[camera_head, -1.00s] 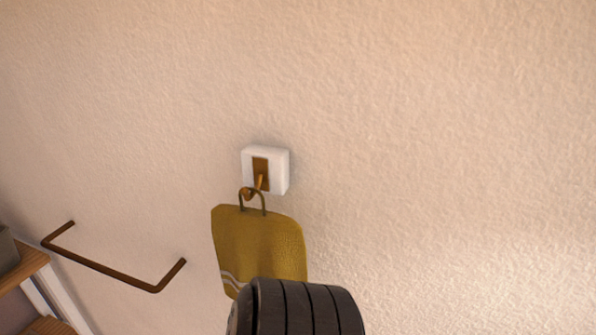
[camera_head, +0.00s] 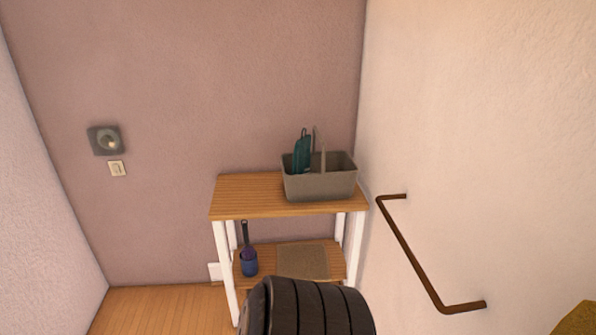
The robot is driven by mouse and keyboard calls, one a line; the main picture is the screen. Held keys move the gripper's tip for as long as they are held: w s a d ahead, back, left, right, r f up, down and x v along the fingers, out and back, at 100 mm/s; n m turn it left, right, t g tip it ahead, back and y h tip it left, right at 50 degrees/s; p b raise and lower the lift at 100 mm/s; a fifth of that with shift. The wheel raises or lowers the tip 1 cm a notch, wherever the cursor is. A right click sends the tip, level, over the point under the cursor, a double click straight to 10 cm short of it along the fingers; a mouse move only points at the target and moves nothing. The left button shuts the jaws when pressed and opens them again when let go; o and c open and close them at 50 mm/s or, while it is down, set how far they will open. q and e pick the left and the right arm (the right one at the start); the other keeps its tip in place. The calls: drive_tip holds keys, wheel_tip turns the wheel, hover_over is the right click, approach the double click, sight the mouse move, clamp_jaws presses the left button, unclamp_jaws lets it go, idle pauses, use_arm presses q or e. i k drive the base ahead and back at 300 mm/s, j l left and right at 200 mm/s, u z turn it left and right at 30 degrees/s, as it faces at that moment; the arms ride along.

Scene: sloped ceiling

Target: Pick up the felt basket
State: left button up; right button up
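A grey open basket (camera_head: 318,186), which looks like the felt basket, stands upright on the top board of a wooden shelf unit in the corner, close to the right wall. It has a divider or handle upright in the middle, and teal items (camera_head: 302,154) stick up from its left part. Neither of my grippers is in view. A dark ribbed part of my own body shows at the bottom centre and hides part of the lower shelf.
The shelf unit (camera_head: 242,197) has white legs. A brown rail (camera_head: 408,250) juts from the right wall. The wooden floor (camera_head: 160,308) at left is clear.

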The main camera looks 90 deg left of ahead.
sight(318, 163)
drive_tip(key=u, duration=2.7)
